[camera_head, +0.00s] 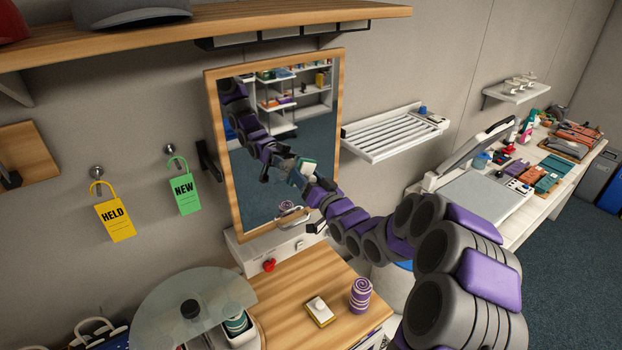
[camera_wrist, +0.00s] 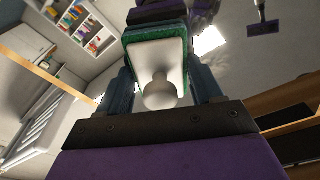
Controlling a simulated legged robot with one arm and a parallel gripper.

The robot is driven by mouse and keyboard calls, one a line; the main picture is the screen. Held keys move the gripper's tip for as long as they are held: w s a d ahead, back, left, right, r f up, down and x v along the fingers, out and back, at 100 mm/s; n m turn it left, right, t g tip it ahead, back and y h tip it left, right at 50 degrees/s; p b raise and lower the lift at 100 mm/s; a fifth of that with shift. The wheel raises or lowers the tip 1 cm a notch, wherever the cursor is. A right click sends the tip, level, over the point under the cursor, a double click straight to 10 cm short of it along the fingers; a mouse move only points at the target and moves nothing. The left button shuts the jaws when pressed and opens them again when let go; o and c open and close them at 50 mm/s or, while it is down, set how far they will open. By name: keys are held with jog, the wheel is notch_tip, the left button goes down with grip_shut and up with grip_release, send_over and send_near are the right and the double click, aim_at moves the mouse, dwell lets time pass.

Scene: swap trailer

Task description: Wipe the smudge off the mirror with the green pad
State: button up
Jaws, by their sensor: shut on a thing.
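The mirror (camera_head: 262,195) in a wooden frame hangs on the wall in the head view and reflects my arm and a shelf. My gripper (camera_wrist: 160,84) is shut on the pad in the wrist view. The pad has a white back (camera_wrist: 150,62) with a round knob and a green edge showing around it. In the head view my gripper (camera_head: 312,188) is at the lower right part of the mirror. Gripper and reflection run together there, so I cannot tell if the pad touches the glass. No smudge can be made out; the pad's face is hidden.
Below the mirror, a wooden counter (camera_head: 285,325) holds a yellow-and-white block (camera_head: 320,311) and a purple striped cylinder (camera_head: 360,295). A glass disc (camera_head: 165,300) is at the left. A slatted white rack (camera_head: 385,135) is right of the mirror; a wooden shelf (camera_head: 130,45) is above.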

aim_at(278, 179)
jog(key=shift+s+a+f+b, duration=0.1)
jog(key=shift+s+a+b, duration=0.45)
jog(key=shift+a, duration=0.4)
jog(key=shift+s+a+b, duration=0.3)
jog(key=shift+s+a, duration=0.5)
jog(key=shift+a, duration=0.3)
jog(key=shift+s+a+b, duration=0.3)
jog(key=shift+s+a, duration=0.5)
jog(key=shift+a, duration=0.3)
jog(key=shift+r, duration=0.2)
